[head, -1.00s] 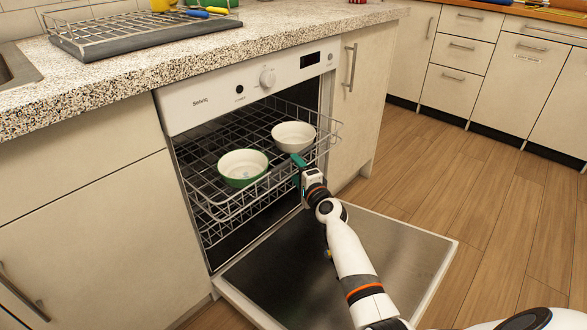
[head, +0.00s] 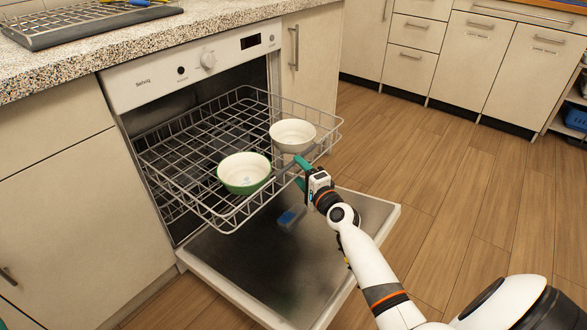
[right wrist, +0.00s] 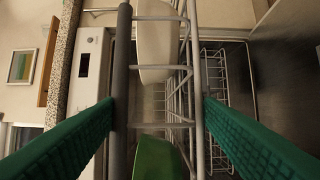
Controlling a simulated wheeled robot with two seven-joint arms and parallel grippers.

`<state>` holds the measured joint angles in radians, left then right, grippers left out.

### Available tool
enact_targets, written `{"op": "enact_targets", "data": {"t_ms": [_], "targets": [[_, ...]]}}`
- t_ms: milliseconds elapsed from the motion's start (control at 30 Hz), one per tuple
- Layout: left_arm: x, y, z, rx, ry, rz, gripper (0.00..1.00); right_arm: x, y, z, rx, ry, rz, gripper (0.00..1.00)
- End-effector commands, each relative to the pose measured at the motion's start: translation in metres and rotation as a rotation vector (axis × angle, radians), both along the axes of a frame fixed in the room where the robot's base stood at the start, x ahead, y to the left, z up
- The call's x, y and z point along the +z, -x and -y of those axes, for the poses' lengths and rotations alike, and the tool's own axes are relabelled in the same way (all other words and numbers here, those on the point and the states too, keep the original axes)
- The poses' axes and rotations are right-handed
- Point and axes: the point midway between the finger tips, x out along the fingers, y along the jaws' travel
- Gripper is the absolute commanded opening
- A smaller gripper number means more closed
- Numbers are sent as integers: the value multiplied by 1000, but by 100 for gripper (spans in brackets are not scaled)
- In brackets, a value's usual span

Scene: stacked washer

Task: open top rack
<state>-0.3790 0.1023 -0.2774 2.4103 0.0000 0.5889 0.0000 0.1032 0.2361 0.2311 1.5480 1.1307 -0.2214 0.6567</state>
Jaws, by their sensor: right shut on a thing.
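The top rack (head: 185,205) is a grey wire basket that extends well out of the open dishwasher (head: 185,75). It carries a green-and-white bowl (head: 244,173) and a white bowl (head: 292,135), both upright. My right gripper (head: 302,172) is at the rack's front side, by the bowls. In the right wrist view its green fingers (right wrist: 160,130) lie on either side of the rack's front bars (right wrist: 120,70), and it is shut on the rack. Only a small teal sliver at the bottom left corner of the head view may belong to my left gripper; its jaws do not show.
The dishwasher door (head: 330,235) is folded down under the rack, with a small blue patch (head: 291,217) on it. A speckled counter (head: 60,70) with a drying rack (head: 80,22) runs above. The wooden floor (head: 450,180) to the right is clear.

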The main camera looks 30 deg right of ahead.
Motion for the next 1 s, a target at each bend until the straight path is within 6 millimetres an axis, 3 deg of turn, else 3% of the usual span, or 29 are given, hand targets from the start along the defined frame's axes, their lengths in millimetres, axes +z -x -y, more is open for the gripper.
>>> {"op": "enact_targets", "data": {"t_ms": [33,533,567,633,1000], "targets": [[0,-1,0,1,-2,-6,0,7,2,2,-3,-6,13,20],[-1,-2,0,1,-5,-16,0,8,6,4,-5,-7,17,20],[-1,-2,0,1,-5,-16,0,8,6,4,-6,-8,17,65],[-1,-2,0,1,-5,-16,0,7,6,4,-6,-6,16,77],[0,-3,0,1,-6,-19,0,3,10,3,-3,-2,5,77]]}}
